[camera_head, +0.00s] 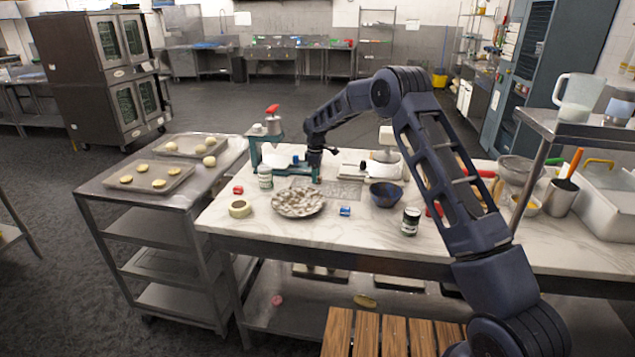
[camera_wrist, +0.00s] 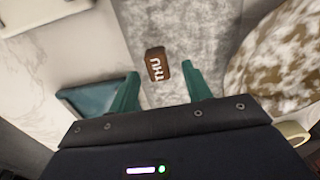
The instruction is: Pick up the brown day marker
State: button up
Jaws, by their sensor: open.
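The brown day marker (camera_wrist: 155,65), a small block with white letters that look like "THU", lies on a grey mottled surface in the wrist view. My gripper (camera_wrist: 160,88) is open and empty, its two green fingers apart. The marker lies just beyond the fingertips, roughly between their lines, and is not held. In the head view my gripper (camera_head: 314,173) is low over the marble table, behind the plate of pale pieces. I cannot make out the brown marker in the head view.
A plate (camera_head: 299,203) of pale pieces stands close by. A green stand with a red handle (camera_head: 272,109), a jar (camera_head: 265,177) and a dark bowl (camera_head: 385,194) are around it. A blue marker (camera_head: 345,211) and a red one (camera_head: 238,190) lie on the table (camera_head: 300,241).

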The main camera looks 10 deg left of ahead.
jog(key=shift+f, duration=0.8)
jog(key=c, duration=1.1)
jog(key=shift+o, duration=0.2)
jog(key=shift+r, duration=0.1)
